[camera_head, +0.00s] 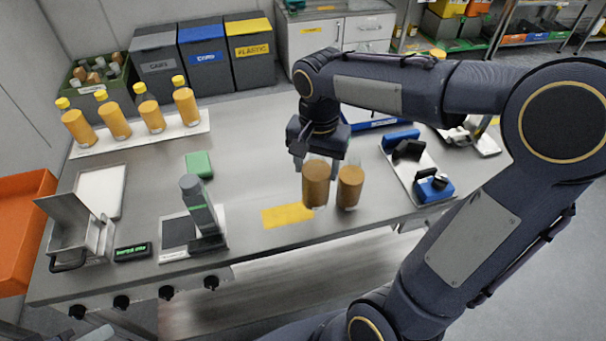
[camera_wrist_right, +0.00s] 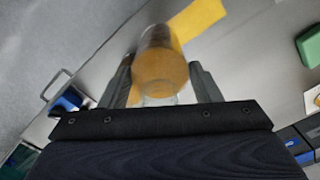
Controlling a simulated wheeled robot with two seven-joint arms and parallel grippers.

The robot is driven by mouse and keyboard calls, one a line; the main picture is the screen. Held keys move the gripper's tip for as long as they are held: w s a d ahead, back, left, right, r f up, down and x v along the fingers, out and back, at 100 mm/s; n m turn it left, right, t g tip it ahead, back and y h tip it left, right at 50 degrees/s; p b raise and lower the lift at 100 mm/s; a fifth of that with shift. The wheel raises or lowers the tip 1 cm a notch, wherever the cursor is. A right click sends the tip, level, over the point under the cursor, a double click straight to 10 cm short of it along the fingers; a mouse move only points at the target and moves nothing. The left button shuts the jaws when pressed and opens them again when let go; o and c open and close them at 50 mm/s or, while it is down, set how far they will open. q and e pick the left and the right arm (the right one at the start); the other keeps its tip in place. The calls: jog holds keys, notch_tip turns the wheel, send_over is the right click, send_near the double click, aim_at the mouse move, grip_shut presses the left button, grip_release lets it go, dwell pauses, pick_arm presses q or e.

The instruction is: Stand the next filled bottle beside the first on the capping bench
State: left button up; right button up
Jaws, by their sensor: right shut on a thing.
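Two uncapped bottles with brown-orange filling, a left one (camera_head: 315,186) and a right one (camera_head: 350,188), are side by side near the front edge of the steel bench (camera_head: 255,150). My right gripper (camera_head: 320,162) is over them and shut on a bottle, which looks like the left one. In the right wrist view a blurred filled bottle (camera_wrist_right: 160,68) is between the fingers of the right gripper (camera_wrist_right: 163,85). I cannot tell whether its base touches the bench.
Several yellow-capped orange bottles (camera_head: 115,120) stand on a white tray (camera_head: 190,132) at the back left. A yellow mat (camera_head: 288,216) lies left of the two bottles. A grey upright device (camera_head: 197,205) stands farther left. A tray with blue-and-black tools (camera_head: 410,165) is to the right.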

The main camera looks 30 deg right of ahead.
aim_at(304, 181)
jog(key=w+f, duration=0.1)
jog(key=w+a+f, duration=0.1)
jog(key=f, duration=0.1)
jog(key=shift+w+a+f, duration=0.15)
jog(key=shift+w+f, duration=0.05)
jog(key=shift+w, duration=0.05)
jog(key=shift+w+f, duration=0.1)
jog(key=shift+f, duration=1.55)
jog(key=shift+f, duration=0.25)
jog(key=o, duration=1.7)
